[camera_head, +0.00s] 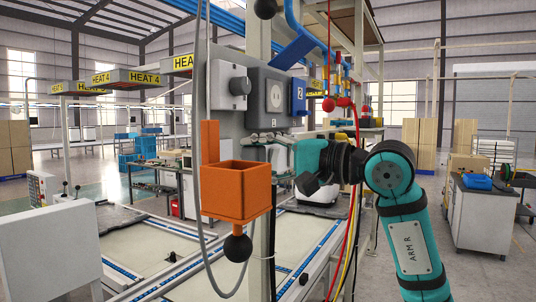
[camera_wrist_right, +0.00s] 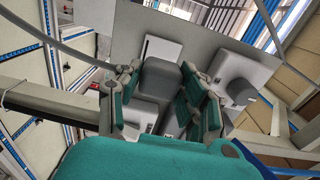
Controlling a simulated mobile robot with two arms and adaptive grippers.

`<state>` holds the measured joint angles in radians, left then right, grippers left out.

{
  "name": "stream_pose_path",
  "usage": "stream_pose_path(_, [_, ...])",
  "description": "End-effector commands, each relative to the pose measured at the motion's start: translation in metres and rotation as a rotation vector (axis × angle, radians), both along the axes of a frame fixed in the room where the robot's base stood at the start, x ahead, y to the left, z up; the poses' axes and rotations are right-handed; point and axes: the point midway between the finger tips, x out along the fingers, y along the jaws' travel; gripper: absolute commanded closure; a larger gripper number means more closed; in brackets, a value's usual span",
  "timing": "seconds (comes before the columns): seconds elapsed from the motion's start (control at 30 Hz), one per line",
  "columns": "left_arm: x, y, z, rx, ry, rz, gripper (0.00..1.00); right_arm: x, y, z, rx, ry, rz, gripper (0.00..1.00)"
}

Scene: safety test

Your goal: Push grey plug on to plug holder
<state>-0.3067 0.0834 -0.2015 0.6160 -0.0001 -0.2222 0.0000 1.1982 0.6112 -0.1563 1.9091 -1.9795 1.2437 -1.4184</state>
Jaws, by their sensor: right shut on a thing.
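My right gripper (camera_head: 268,142) is at the wall panel, just below a dark grey box with a round pale socket-like face (camera_head: 275,94). In the right wrist view, teal finger pads of my right gripper (camera_wrist_right: 160,98) stand on both sides of a grey block, which appears to be the grey plug (camera_wrist_right: 161,78). The gripper is shut on it. The plug cannot be made out in the head view. A light grey plate (camera_wrist_right: 160,48) shows behind the plug; whether they touch cannot be told. Which part is the plug holder is unclear. My left gripper is not in view.
A grey box with a knob (camera_head: 239,87) and a blue box (camera_head: 298,96) flank the dark box on the panel. An orange open box (camera_head: 236,190) hangs below left, close to my gripper. A grey cable (camera_head: 203,200) loops beside it. Red and yellow cables hang to the right.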

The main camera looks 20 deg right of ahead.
Motion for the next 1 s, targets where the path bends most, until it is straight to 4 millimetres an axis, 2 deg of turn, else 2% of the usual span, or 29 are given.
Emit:
stream_pose_path(0.17, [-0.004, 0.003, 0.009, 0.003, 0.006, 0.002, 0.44, 0.014, 0.011, 0.002, 0.002, 0.003, 0.002, 1.0])
stream_pose_path(0.4, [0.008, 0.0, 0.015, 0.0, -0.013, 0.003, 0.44, 0.026, 0.021, 0.001, 0.0, 0.001, 0.001, 1.0])
stream_pose_path(0.57, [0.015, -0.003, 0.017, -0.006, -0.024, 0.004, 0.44, 0.03, 0.023, 0.0, 0.0, 0.001, 0.001, 1.0])
stream_pose_path(1.0, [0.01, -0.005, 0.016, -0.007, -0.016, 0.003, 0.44, 0.03, 0.024, 0.0, -0.001, 0.001, 0.0, 1.0])
